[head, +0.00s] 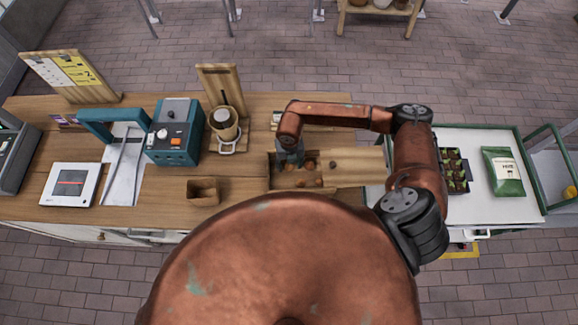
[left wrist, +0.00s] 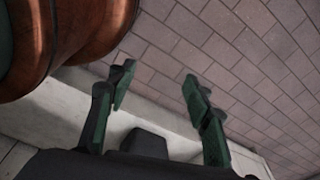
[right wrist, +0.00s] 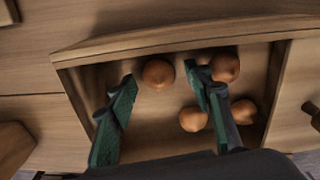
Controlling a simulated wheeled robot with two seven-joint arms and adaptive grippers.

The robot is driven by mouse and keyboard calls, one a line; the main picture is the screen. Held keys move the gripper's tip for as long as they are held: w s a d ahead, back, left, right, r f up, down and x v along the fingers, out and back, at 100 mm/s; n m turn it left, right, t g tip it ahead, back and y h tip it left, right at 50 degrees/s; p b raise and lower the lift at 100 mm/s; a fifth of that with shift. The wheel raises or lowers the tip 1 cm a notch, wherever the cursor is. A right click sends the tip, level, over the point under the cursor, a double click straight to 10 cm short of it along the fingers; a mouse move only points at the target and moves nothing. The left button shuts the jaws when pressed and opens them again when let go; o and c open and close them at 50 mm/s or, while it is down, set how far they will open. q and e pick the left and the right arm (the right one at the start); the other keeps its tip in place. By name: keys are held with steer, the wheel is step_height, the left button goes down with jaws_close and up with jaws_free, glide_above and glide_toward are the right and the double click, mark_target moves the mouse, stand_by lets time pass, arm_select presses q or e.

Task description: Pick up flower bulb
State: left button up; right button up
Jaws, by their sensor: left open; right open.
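Several brown, round flower bulbs lie in an open wooden compartment (head: 280,183) on the counter. In the right wrist view one bulb (right wrist: 158,74) sits near the compartment's far wall, just beyond and between the fingertips. Another bulb (right wrist: 225,67) is beside the right finger, with two more bulbs (right wrist: 193,119) near it, partly hidden by that finger. My right gripper (right wrist: 162,82) is open and empty, pointing down into the compartment; the head view shows it (head: 290,158) at the compartment's left part. My left gripper (left wrist: 157,77) is open and empty above the floor.
A wooden lid (head: 350,165) with a knob covers the compartment's right side. A small wooden box (head: 203,190) stands to its left. A teal machine (head: 174,135) and a white scale (head: 70,184) are farther left. A white cart with a green bag (head: 503,172) is at right.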

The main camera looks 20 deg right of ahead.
steer(key=shift+w+f, duration=0.1)
steer(key=shift+w, duration=0.15)
steer(key=c, duration=0.3)
steer(key=shift+s, duration=0.15)
steer(key=c, duration=0.5)
steer(key=shift+c, duration=1.1)
arm_select(q)
steer(key=shift+s+f, duration=0.15)
steer(key=shift+s, duration=0.75)
steer(key=shift+w, duration=0.1)
arm_select(e)
steer(key=shift+r+b, duration=0.45)
steer(key=shift+r, duration=0.2)
arm_select(q)
steer(key=shift+f+b, duration=2.4)
steer(key=shift+f, duration=0.45)
arm_select(e)
steer(key=s+a+r, duration=0.9)
steer(key=s+r, duration=0.1)
steer(key=r, duration=0.1)
steer(key=shift+s+r, duration=0.3)
steer(key=shift+r, duration=0.1)
